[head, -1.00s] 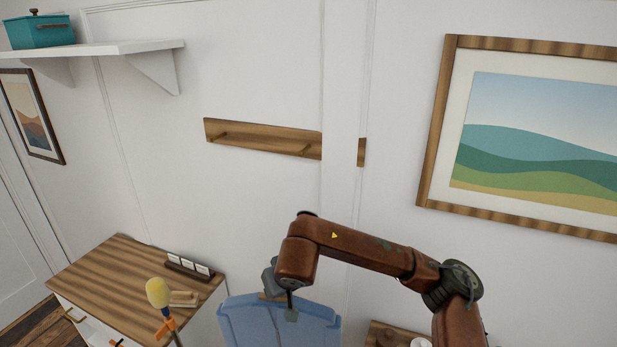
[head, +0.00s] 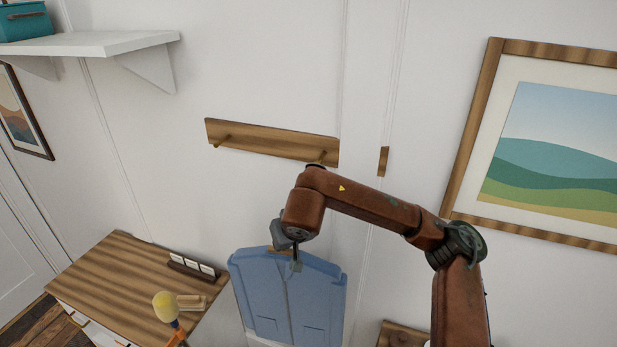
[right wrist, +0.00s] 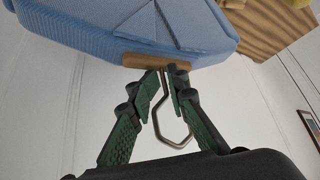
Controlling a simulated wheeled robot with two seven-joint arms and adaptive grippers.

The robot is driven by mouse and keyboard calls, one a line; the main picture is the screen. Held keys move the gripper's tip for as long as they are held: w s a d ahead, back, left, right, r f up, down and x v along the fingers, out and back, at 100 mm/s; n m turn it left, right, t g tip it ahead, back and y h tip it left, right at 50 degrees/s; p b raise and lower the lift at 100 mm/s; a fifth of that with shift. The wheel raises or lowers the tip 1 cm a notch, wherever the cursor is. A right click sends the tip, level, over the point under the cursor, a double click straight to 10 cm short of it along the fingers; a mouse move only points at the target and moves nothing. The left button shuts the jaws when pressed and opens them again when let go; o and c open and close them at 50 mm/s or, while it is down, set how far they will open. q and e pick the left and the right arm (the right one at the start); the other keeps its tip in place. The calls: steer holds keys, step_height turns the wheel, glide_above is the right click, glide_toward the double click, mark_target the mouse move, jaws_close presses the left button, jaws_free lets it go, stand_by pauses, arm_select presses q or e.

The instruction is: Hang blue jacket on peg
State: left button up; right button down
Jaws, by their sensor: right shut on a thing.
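The blue jacket (head: 265,300) hangs on a wooden hanger (right wrist: 150,62) below my right gripper (head: 297,264). In the right wrist view, the green fingers of that gripper (right wrist: 166,82) are shut on the hanger, around the base of its metal hook (right wrist: 172,125). The wooden peg rail (head: 270,139) is on the wall above the jacket. Its left peg (head: 222,141) is bare. Its right peg (head: 322,156) shows just above my arm's elbow-like bend. The jacket is below the rail and apart from the pegs. My left gripper is not in view.
A wooden-topped cabinet (head: 120,275) stands at lower left, with a small dark holder of cards (head: 192,266) on it. A yellow-topped thing (head: 165,305) rises in front. A white shelf (head: 90,44) and a framed landscape (head: 560,150) flank the rail.

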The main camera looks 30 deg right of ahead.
steer(key=d+r+m+p, duration=0.1)
steer(key=d+r+p, duration=0.15)
steer(key=r, duration=0.25)
steer(key=s+d+r+h+p, duration=0.1)
steer(key=d+r+p, duration=0.1)
steer(key=r+p, duration=0.25)
steer(key=d+r+m+p, duration=0.1)
steer(key=d+r+p, duration=0.15)
steer(key=r, duration=0.35)
steer(key=w+d+f, duration=0.1)
steer(key=w+d, duration=0.5)
steer(key=d, duration=0.1)
steer(key=shift+d+f, duration=0.25)
steer(key=shift+f, duration=0.05)
stand_by(0.6)
steer(key=shift+f, duration=0.1)
stand_by(0.3)
